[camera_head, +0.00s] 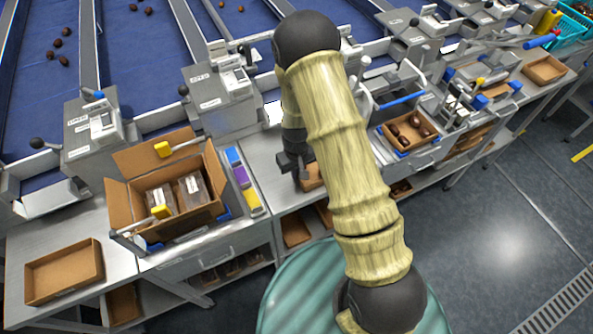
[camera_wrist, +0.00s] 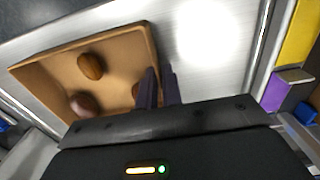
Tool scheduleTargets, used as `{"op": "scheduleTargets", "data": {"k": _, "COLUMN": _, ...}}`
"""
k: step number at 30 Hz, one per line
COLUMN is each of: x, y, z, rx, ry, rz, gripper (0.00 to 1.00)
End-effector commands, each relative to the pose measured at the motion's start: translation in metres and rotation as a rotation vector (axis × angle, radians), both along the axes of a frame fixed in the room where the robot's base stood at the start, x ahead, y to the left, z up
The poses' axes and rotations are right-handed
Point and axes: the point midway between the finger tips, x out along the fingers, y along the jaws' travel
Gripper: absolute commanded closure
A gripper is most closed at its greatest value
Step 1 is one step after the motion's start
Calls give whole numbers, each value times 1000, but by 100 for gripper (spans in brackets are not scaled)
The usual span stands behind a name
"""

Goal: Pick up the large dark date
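In the wrist view a brown cardboard tray (camera_wrist: 52,72) holds dates. The darkest and seemingly largest, a purple-brown date (camera_wrist: 83,104), lies near its lower left side. A lighter brown date (camera_wrist: 92,66) lies above it. Another brown date (camera_wrist: 136,90) is partly hidden by a finger. My gripper (camera_wrist: 159,72) is over the tray's right edge, right of the dark date and apart from it. Its fingers are close together with a narrow gap, and I see nothing held. In the head view my gripper (camera_head: 299,172) is beside the tray (camera_head: 313,178), mostly hidden by my arm.
An open carton (camera_head: 118,205) with clear packs stands left of my gripper, beside coloured blocks (camera_head: 242,178). An empty tray (camera_head: 64,272) is at the far left. Another tray (camera_head: 392,140) with dark dates is at right. Bare metal bench lies right of the tray in the wrist view.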

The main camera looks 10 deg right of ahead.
Motion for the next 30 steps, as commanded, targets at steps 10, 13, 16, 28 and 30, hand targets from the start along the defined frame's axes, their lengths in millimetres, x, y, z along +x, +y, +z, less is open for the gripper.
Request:
{"op": "scheduleTargets", "data": {"k": 10, "x": 0, "y": 0, "z": 1, "rx": 0, "ry": 0, "rz": 0, "gripper": 76}}
{"op": "scheduleTargets", "data": {"k": 13, "x": 0, "y": 0, "z": 4, "rx": 0, "ry": -1, "rz": 0, "gripper": 76}}
{"op": "scheduleTargets", "data": {"k": 16, "x": 1, "y": 0, "z": 8, "rx": 0, "ry": -3, "rz": 0, "gripper": 76}}
{"op": "scheduleTargets", "data": {"k": 28, "x": 1, "y": 0, "z": 61, "rx": 1, "ry": -5, "rz": 1, "gripper": 76}}
{"op": "scheduleTargets", "data": {"k": 30, "x": 1, "y": 0, "z": 72, "rx": 2, "ry": -5, "rz": 1, "gripper": 76}}
